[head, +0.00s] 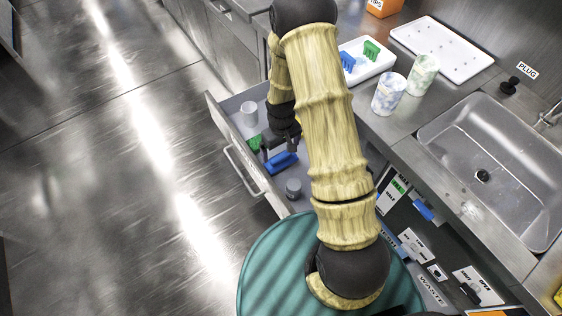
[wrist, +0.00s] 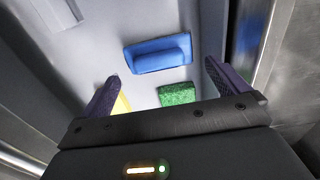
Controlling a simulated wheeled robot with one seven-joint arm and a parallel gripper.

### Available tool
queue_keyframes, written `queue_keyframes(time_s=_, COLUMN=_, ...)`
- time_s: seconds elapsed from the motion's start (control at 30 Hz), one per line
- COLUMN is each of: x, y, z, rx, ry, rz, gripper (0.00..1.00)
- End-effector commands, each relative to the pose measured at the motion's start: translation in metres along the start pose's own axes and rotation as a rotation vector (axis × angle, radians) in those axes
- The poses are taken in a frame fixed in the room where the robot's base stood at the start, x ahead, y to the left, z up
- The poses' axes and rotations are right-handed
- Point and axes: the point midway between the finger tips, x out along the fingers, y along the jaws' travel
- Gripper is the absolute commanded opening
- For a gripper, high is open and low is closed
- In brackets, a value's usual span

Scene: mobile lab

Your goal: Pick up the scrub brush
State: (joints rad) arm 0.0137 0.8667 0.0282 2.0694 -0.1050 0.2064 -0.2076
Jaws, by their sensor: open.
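A blue block-like object with a raised bar, which looks like the scrub brush (head: 281,163), lies in the open drawer (head: 222,125). The blue brush (wrist: 160,54) also shows in the wrist view, beyond and between the fingers, lying flat on the drawer floor. My gripper (head: 279,146) hangs over the drawer beside the brush, and it is open and empty. In the wrist view, my gripper (wrist: 163,70) has its two dark fingers spread wide, with the brush apart from them. Bristles cannot be made out.
A green sponge-like piece (wrist: 177,94) lies near the brush, with something yellow (wrist: 122,104) partly behind the left finger. The drawer also holds a grey cup (head: 249,112) and a small grey cylinder (head: 293,187). Drawer walls stand close around. Counter right holds a white tray (head: 382,63) and marbled cups (head: 388,94).

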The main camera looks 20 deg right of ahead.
Motion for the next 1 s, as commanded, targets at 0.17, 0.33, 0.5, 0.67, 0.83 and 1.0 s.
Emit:
queue_keyframes(time_s=0.17, x=0.002, y=0.000, z=0.000, rx=0.000, ry=-0.001, rz=0.000, gripper=1.00)
queue_keyframes(time_s=0.33, x=0.022, y=0.003, z=-0.005, rx=0.001, ry=-0.002, rz=0.000, gripper=1.00)
queue_keyframes(time_s=0.5, x=0.046, y=0.005, z=-0.009, rx=0.000, ry=-0.002, rz=0.000, gripper=1.00)
queue_keyframes(time_s=0.67, x=0.052, y=0.005, z=-0.009, rx=0.000, ry=-0.001, rz=0.000, gripper=1.00)
queue_keyframes(time_s=0.83, x=0.052, y=0.005, z=-0.009, rx=0.000, ry=0.000, rz=0.000, gripper=1.00)
queue_keyframes(time_s=1.0, x=0.052, y=0.005, z=-0.009, rx=0.000, ry=0.000, rz=0.000, gripper=1.00)
